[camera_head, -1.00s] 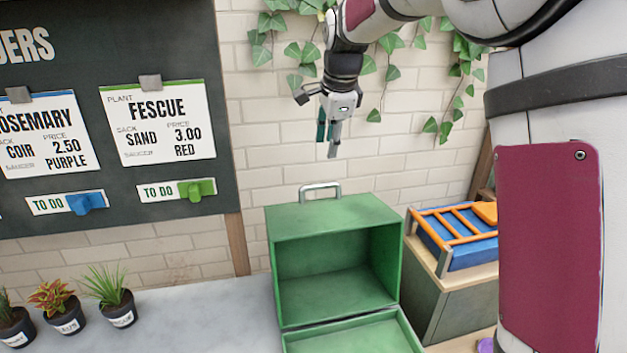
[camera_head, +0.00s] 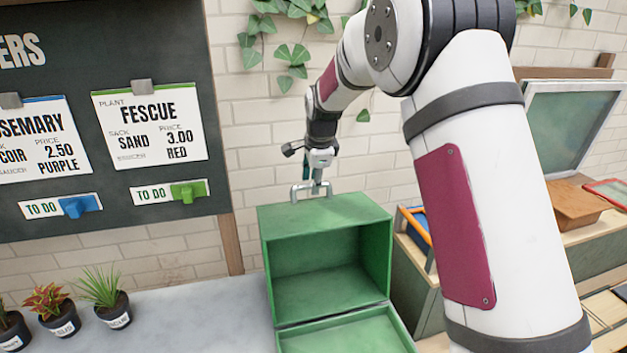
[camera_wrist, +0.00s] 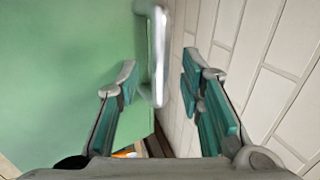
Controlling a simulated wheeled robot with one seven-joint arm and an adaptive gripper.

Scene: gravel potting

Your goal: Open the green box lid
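The green box (camera_head: 325,217) stands on the grey table with its front side open and an empty-looking interior. A shallow green panel with a raised rim (camera_head: 350,330) extends forward from its lower front edge, partly cut off by the frame. A metal handle (camera_head: 296,191) is on top of the box. My gripper (camera_head: 316,183) is above the box top, at the handle. In the wrist view, my gripper (camera_wrist: 162,75) is open, with the handle (camera_wrist: 158,55) between and slightly beyond its teal fingers. I cannot tell whether either finger touches it.
Several potted plants (camera_head: 102,293) stand on the table (camera_head: 190,317) at left. A board with order cards (camera_head: 150,125) hangs on the brick wall behind. A cabinet (camera_head: 415,285) is right of the box, partly hidden by my arm. Bare table lies left of the box.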

